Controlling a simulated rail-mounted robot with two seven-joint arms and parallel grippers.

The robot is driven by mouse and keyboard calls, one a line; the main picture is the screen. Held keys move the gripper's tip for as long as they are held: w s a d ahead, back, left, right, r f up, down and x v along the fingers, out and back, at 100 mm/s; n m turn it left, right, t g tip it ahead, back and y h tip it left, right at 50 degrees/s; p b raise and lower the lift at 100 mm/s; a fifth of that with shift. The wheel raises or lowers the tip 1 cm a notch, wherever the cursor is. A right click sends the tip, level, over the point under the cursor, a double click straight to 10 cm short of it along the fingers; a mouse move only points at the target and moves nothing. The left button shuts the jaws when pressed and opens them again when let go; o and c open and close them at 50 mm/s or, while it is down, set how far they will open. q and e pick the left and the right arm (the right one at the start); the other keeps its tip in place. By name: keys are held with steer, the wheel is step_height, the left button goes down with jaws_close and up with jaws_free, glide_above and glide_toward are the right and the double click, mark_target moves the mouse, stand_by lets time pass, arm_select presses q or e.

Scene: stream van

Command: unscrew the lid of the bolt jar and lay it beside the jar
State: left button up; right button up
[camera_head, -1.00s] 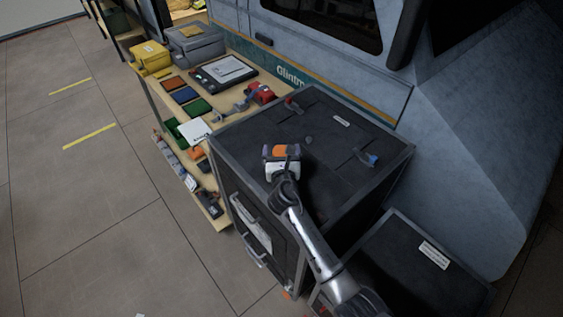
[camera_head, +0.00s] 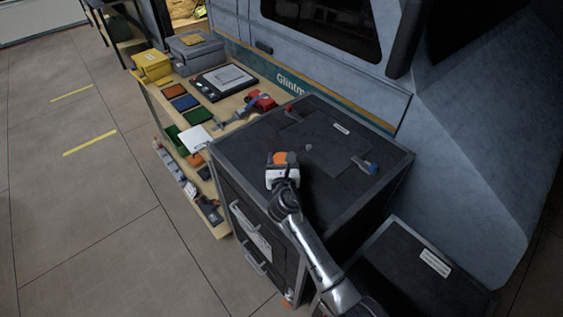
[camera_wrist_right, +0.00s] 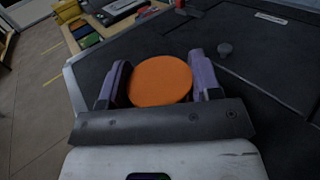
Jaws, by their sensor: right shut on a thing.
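The orange lid (camera_wrist_right: 161,80) is a round disc between the two purple-grey fingers of my right gripper (camera_wrist_right: 160,84) in the right wrist view. In the head view the orange lid (camera_head: 281,157) shows at the tip of my right gripper (camera_head: 284,160), over the left part of the black cabinet top. The right gripper is shut on the lid. The body of the jar is hidden under the lid and the gripper, so I cannot tell whether the lid still sits on it. My left gripper is not in view.
A wooden bench (camera_head: 233,103) with coloured trays stands to the left. The van wall is behind. The cabinet top's right part is mostly clear.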

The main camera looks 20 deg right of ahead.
steer(key=shift+r, duration=0.65)
steer(key=r+p, duration=0.1)
steer(key=d+r+p, duration=0.1)
steer(key=r, duration=0.1)
steer(key=shift+s+r, duration=0.1)
steer(key=shift+r, duration=0.15)
steer(key=d+r+p, duration=0.1)
steer(key=d, duration=0.2)
steer(key=s+d+r+p, duration=0.1)
steer(key=d+r, duration=0.1)
steer(key=d, duration=0.1)
steer(key=s+d+r+p, duration=0.1)
steer(key=d+r, duration=0.1)
steer(key=d, duration=0.1)
steer(key=shift+d+r+p, duration=0.1)
steer(key=shift+r+p, duration=0.05)
steer(key=shift+p, duration=0.15)
steer(key=shift+s+d+r, duration=0.1)
steer(key=shift+d+r, duration=0.25)
steer(key=shift+d, duration=0.25)
steer(key=o, duration=0.5)
steer(key=c, duration=0.8)
steer(key=shift+o, duration=0.2)
